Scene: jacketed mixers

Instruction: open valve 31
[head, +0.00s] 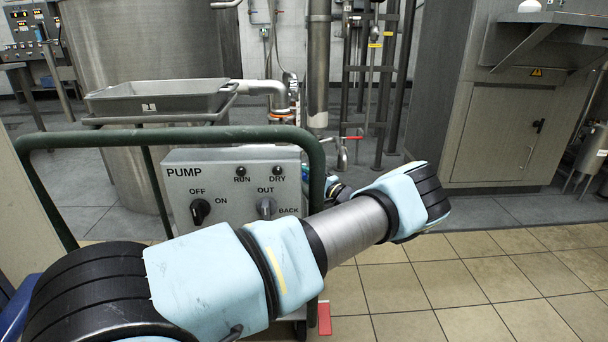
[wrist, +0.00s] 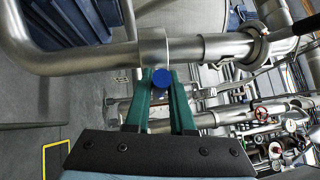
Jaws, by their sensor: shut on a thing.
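In the wrist view my gripper (wrist: 161,88) has two green fingers, shut on a small round blue piece (wrist: 161,78) between their tips. The blue piece looks like the end of a valve handle seen end-on; its stem is hidden. Directly behind it a thick steel pipe (wrist: 205,48) with a collar runs across the view. No number 31 is readable in either view, so I cannot tell the valve's label.
In the head view a pump cart (head: 240,180) with a green rail (head: 150,134) stands close by my arm. A grey tray (head: 158,98), a steel tank (head: 140,40) and a grey cabinet (head: 505,135) stand behind. Tiled floor (head: 480,270) at the right is clear.

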